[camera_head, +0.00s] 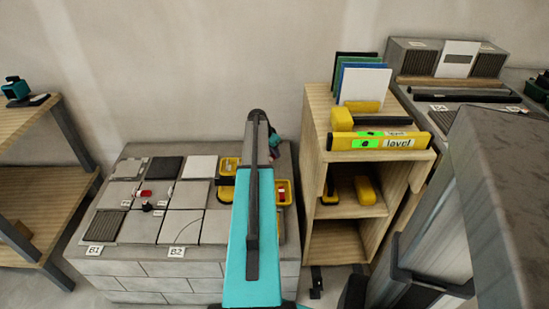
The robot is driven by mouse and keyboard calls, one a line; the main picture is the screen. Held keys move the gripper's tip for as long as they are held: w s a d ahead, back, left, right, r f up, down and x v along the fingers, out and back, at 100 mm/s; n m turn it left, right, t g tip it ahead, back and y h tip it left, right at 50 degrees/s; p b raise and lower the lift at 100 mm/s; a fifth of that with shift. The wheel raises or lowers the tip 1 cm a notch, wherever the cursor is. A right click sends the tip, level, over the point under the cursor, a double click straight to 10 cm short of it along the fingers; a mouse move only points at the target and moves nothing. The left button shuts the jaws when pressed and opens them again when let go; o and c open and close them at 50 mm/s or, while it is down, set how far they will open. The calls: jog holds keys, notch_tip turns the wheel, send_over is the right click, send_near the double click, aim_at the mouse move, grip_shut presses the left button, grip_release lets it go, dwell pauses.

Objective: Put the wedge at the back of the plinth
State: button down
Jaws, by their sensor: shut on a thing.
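The plinth (150,269) is a grey block-built base with a grid of grey, white and black tiles on top, labelled B1 and B2 at its front. My teal arm reaches over its right part. My gripper (273,139) is a small dark and teal part just right of the arm's far end, near the plinth's back right. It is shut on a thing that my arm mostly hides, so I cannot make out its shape. I cannot pick out the wedge for certain. A small red and white piece (145,193) and a small black piece (147,207) lie among the tiles.
Yellow bins (285,206) with small parts stand on the plinth, partly behind my arm. A wooden shelf unit (319,165) to the right bears a yellow level (345,142) and upright coloured sheets. A wooden rack (30,121) stands left. The wall is close behind.

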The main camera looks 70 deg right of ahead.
aim_at(273, 156)
dwell(0.3)
jog(key=shift+f, duration=1.75)
jog(key=shift+f, duration=0.15)
jog(key=c, duration=1.7)
grip_release()
jog(key=shift+o, duration=0.2)
jog(key=v, duration=1.2)
jog(key=shift+r+p, duration=0.25)
jog(key=shift+p, duration=0.1)
